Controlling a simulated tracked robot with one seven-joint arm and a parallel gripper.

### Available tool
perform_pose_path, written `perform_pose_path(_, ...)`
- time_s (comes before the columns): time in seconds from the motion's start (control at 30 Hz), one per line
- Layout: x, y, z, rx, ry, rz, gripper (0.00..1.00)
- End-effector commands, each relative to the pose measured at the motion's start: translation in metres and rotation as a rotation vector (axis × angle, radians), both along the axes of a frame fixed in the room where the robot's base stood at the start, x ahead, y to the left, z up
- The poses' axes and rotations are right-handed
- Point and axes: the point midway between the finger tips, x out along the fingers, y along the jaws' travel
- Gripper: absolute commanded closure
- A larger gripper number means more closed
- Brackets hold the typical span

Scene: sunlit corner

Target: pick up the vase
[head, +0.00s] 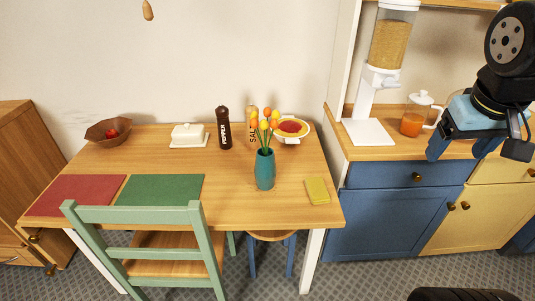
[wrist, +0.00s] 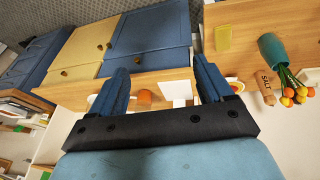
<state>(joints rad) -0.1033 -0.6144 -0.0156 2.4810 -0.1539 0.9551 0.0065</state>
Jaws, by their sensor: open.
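The vase (head: 264,171) is teal and stands upright on the wooden table, right of its middle. It holds several orange and yellow flowers (head: 265,124). The vase also shows at the right of the wrist view (wrist: 271,49), with its flowers pointing down and right. My gripper (head: 462,150) is at the right of the head view, over the counter area and well apart from the vase. In the wrist view my gripper (wrist: 160,72) has its two blue fingers wide apart with nothing held between them.
On the table, a pepper mill (head: 224,130), a salt mill (head: 253,128) and a bowl (head: 291,128) stand behind the vase. A yellow sponge-like block (head: 317,191) lies to its right. A green chair (head: 150,240) stands in front. A dispenser (head: 385,60) and a jar (head: 413,118) stand on the counter.

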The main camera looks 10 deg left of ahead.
Motion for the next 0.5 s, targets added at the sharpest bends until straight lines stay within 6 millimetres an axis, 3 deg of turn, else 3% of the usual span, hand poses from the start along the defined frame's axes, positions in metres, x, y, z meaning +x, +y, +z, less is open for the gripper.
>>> perform_pose_path(0.2, 0.026, 0.006, -0.031, -0.208, 0.184, 0.166, 0.00)
perform_pose_path(0.5, 0.064, 0.023, -0.066, -0.530, 0.369, 0.402, 0.00)
